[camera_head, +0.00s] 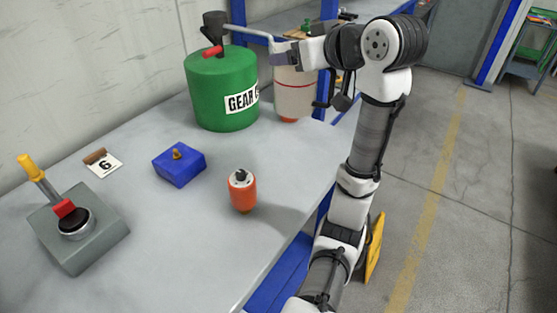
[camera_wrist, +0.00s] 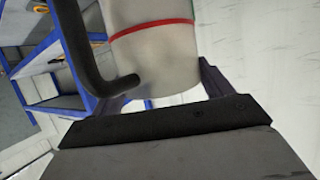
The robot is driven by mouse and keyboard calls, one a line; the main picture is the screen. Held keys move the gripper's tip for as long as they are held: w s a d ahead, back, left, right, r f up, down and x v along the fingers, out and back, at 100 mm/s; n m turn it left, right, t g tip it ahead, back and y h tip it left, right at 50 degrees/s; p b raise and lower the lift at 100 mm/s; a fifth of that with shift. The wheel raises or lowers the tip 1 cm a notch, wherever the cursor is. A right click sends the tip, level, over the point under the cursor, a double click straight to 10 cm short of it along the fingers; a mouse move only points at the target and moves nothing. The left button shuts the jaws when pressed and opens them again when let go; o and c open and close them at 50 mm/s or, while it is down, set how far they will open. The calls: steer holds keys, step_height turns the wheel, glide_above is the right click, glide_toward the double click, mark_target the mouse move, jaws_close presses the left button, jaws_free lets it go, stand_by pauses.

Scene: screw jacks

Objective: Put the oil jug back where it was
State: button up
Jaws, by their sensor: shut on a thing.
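The oil jug (camera_head: 294,88) is a cream cylinder with a red band, at the far end of the bench beside the green drum. My gripper (camera_head: 286,57) is shut on the jug, reaching it from the right near its top. In the wrist view the jug (camera_wrist: 155,60) stands between the dark fingers (camera_wrist: 160,92), with a black curved tube (camera_wrist: 88,50) beside it. An orange part (camera_head: 288,119) shows at the jug's lower edge; I cannot tell what it belongs to. Whether the jug touches the bench is unclear.
The green drum (camera_head: 215,95), labelled gear oil in part, stands close left of the jug. The bench's front middle (camera_head: 180,260) is clear.

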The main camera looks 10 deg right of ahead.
step_height(320, 180, down, 20)
steer(key=p, duration=0.1)
steer(key=shift+w+a+p, duration=0.15)
steer(key=shift+w+p, duration=0.2)
stand_by(0.4)
steer(key=shift+r, duration=0.1)
steer(key=o, duration=1.8)
steer(key=shift+f, duration=0.2)
steer(key=b+v, duration=0.1)
steer(key=v, duration=1.1)
steer(key=shift+r+b, duration=0.1)
steer(key=shift+b, duration=0.25)
